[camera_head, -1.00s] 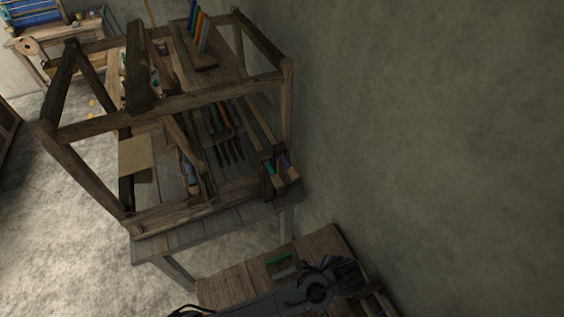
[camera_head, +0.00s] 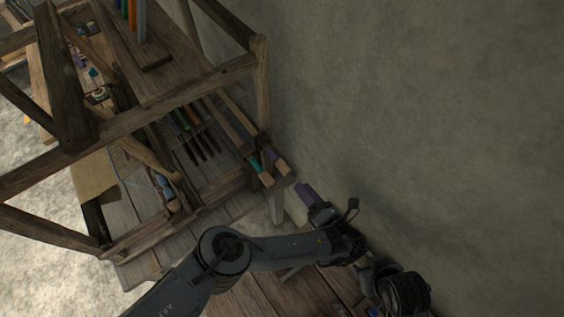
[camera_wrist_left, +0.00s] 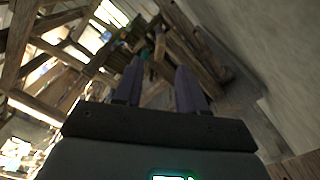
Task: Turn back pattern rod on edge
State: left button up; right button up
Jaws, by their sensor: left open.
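The wooden loom frame (camera_head: 150,115) fills the left of the head view. I cannot tell which is the back pattern rod. My left gripper (camera_head: 304,189) is just right of and below these ends, apart from them, its purple fingers pointing toward the loom. In the left wrist view its two fingers (camera_wrist_left: 158,70) are spread with nothing between them; the loom's timbers and a small teal end (camera_wrist_left: 146,52) lie beyond. My right gripper is out of view.
The bare wall (camera_head: 430,110) rises close on the right. Several dark rods (camera_head: 195,140) lie inside the loom. Upright coloured pieces (camera_head: 138,22) stand on its top board. A low wooden surface (camera_head: 255,298) lies beneath my left arm.

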aim_at(286, 168)
pick_arm(q)
jog(key=b+x, duration=0.5)
jog(key=x, duration=0.4)
jog(key=shift+w+a, duration=0.15)
jog(key=shift+a, duration=0.1)
jog(key=shift+w+a, duration=0.2)
jog(key=shift+w, duration=0.2)
jog(key=shift+c, duration=0.4)
grip_shut()
